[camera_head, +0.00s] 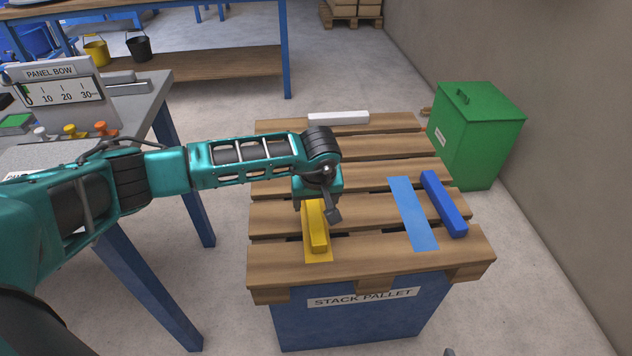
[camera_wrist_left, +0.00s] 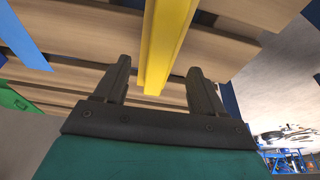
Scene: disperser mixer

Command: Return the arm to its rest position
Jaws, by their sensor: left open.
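My left arm reaches in from the left in the head view, over the pallet (camera_head: 370,255) labelled "STACK PALLET". My left gripper (camera_head: 317,209) points down above the far end of a yellow bar (camera_head: 318,236). The yellow bar lies on a yellow strip on the pallet's front left. In the left wrist view the two fingers of the gripper (camera_wrist_left: 159,65) stand apart, with the yellow bar (camera_wrist_left: 165,40) showing between and beyond them. Whether a finger touches the bar I cannot tell. My right gripper is not in view.
A blue bar (camera_head: 443,203) lies right of a blue strip (camera_head: 412,213). A white bar (camera_head: 338,118) lies at the pallet's back edge. A green bin (camera_head: 467,140) stands to the right. A grey bench with a "PANEL BOW" gauge (camera_head: 58,84) stands left, under my arm.

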